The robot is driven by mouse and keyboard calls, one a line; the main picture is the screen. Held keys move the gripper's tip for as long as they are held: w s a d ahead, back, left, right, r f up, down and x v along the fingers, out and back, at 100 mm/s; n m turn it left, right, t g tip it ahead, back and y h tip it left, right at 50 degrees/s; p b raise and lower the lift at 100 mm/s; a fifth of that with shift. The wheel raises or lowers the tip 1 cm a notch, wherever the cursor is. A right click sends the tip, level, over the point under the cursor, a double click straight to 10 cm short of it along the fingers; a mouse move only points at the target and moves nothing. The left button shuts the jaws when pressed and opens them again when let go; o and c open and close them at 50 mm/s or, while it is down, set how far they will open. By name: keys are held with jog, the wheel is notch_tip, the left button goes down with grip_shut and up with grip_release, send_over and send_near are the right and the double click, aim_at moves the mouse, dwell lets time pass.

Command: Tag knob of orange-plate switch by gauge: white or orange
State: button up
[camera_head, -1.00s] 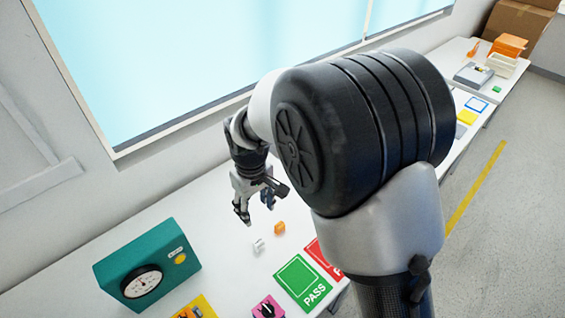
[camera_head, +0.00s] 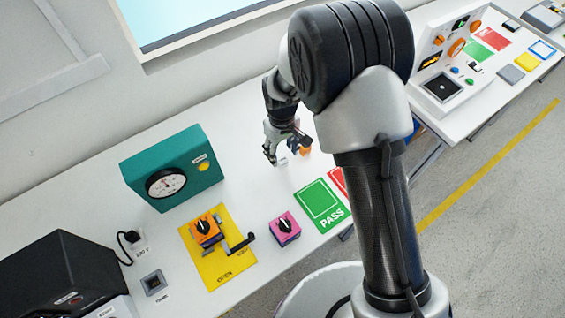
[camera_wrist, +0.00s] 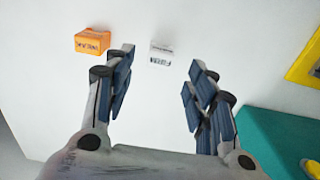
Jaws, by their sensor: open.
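The orange-plate switch (camera_head: 206,228) with a dark knob sits on a yellow mat (camera_head: 222,276). The teal gauge box (camera_head: 200,145) stands behind it; its round dial (camera_head: 166,183) is too small to read. My gripper (camera_head: 287,150) is open and empty, pointing down over the table near two small tags. In the wrist view, the white tag (camera_wrist: 161,49), lettered FIRM, lies between and just beyond my open fingertips (camera_wrist: 160,75). The orange tag (camera_wrist: 93,44), lettered WEAK, lies left of the left finger. The head view shows both tags partly hidden by my gripper.
A pink-plate switch (camera_head: 285,229) stands right of the yellow mat. A green PASS card (camera_head: 319,203) and a red card lie further right. A black box (camera_head: 65,275) and a socket with a plug (camera_head: 138,243) are at left. A second table holds a panel (camera_head: 450,85).

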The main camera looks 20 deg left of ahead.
aim_at(282, 159)
notch_tip(282, 159, down, 5)
jog(key=shift+s+d+f+b, duration=0.1)
jog(key=shift+f+b, duration=0.05)
jog(key=shift+b, duration=0.8)
jog(key=shift+c, duration=0.2)
jog(key=c, duration=0.8)
jog(key=shift+r, duration=0.2)
jog(key=shift+c, duration=0.2)
